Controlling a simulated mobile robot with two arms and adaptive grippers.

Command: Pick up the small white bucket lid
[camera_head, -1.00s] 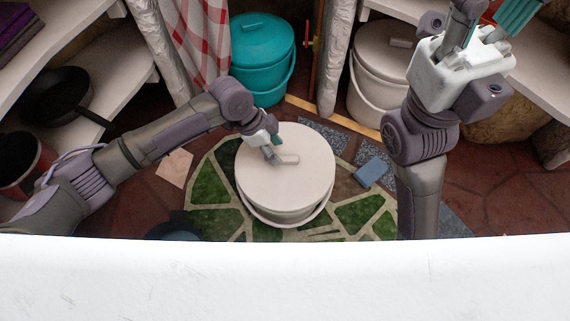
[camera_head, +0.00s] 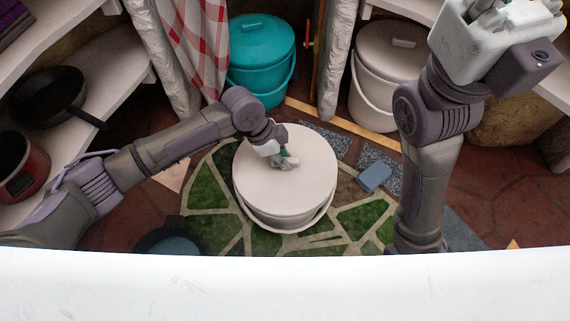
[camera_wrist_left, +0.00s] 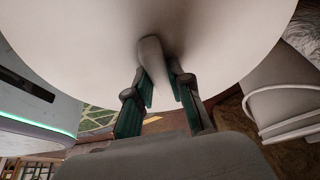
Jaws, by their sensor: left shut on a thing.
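The round white bucket lid (camera_head: 285,195) is over the white bucket (camera_head: 285,225) in the middle of the head view. I cannot tell whether there is a gap between lid and bucket. My left gripper (camera_head: 286,162) reaches in from the left over the lid's centre and is shut on its handle. In the left wrist view the handle (camera_wrist_left: 152,58) is between the teal fingertips (camera_wrist_left: 160,85), with the lid's pale top (camera_wrist_left: 80,45) beyond. My right gripper (camera_head: 500,35) is raised at the upper right, its fingers cut off by the frame.
A teal bucket (camera_head: 262,55) and another lidded white bucket (camera_head: 385,75) stand at the back. A black pan (camera_head: 45,95) and a red pot (camera_head: 20,165) are on the left shelves. A small blue block (camera_head: 374,177) lies on the floor to the right of the middle bucket.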

